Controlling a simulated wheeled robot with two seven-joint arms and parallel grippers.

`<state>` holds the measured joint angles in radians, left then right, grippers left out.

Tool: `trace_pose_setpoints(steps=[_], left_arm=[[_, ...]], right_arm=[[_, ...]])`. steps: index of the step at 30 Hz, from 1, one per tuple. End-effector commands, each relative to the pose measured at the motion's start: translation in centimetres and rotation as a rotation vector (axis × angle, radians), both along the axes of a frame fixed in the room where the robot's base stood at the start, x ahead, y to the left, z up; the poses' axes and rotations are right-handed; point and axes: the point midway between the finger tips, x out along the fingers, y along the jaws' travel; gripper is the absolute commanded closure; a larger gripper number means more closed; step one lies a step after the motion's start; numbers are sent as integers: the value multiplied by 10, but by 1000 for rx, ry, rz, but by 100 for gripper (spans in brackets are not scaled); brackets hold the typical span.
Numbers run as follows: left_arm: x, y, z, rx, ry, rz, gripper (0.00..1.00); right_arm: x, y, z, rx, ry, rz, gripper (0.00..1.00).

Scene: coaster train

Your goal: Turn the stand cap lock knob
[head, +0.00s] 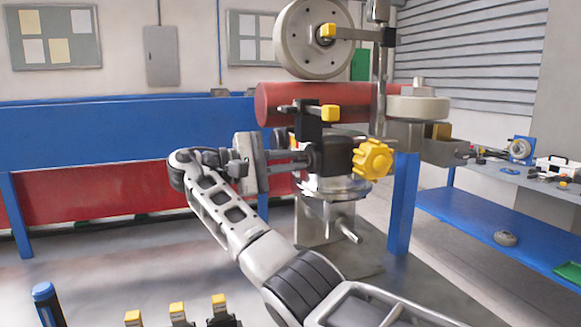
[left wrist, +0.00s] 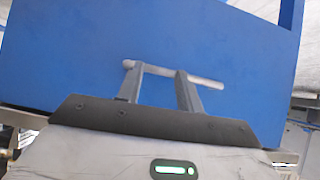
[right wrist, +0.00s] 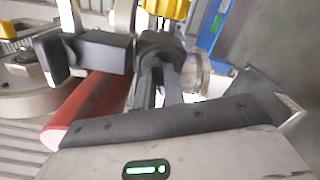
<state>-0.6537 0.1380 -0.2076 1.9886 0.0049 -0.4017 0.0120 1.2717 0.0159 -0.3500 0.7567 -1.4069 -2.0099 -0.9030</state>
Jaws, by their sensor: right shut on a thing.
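A yellow lobed knob (head: 372,160) sits on the right side of a black bracket (head: 320,150) on the stand cap (head: 335,187). My right gripper (head: 303,157) comes from the left and is shut on a dark part in line with this knob. In the right wrist view, my right gripper's fingers (right wrist: 160,85) close at a dark rounded part (right wrist: 158,48), and the yellow knob (right wrist: 166,8) shows beyond it. I cannot tell whether that part belongs to the knob. My left gripper (left wrist: 157,78) shows only in its wrist view, fingers apart, before a grey bar (left wrist: 208,81).
A red cylinder (head: 285,102) and a large grey wheel (head: 295,45) stand close above my right gripper. A blue post (head: 403,200) is to the right. Several yellow-topped clamps (head: 178,310) are at the bottom. A blue surface (left wrist: 60,50) fills much of the left wrist view.

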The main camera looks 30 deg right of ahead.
Motion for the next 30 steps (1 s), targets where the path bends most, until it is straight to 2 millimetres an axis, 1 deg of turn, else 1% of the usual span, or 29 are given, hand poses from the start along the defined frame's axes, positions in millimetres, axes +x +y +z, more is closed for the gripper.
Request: trace_pose_setpoints(steps=[1, 3, 12, 21, 30], left_arm=[[0, 0, -4, 0, 2, -1, 64], [-1, -1, -6, -1, 4, -3, 64], [0, -2, -8, -4, -3, -6, 64], [-1, -2, -8, -6, -3, -8, 64], [0, -3, -7, -7, -7, -8, 64]], right_arm=[[0, 0, -3, -10, -38, -1, 100], [0, 0, -2, -21, -91, -1, 100], [0, 0, -2, -62, -260, -1, 100], [0, 0, -1, -78, -326, 0, 100], [0, 0, -1, -79, -331, 0, 100]])
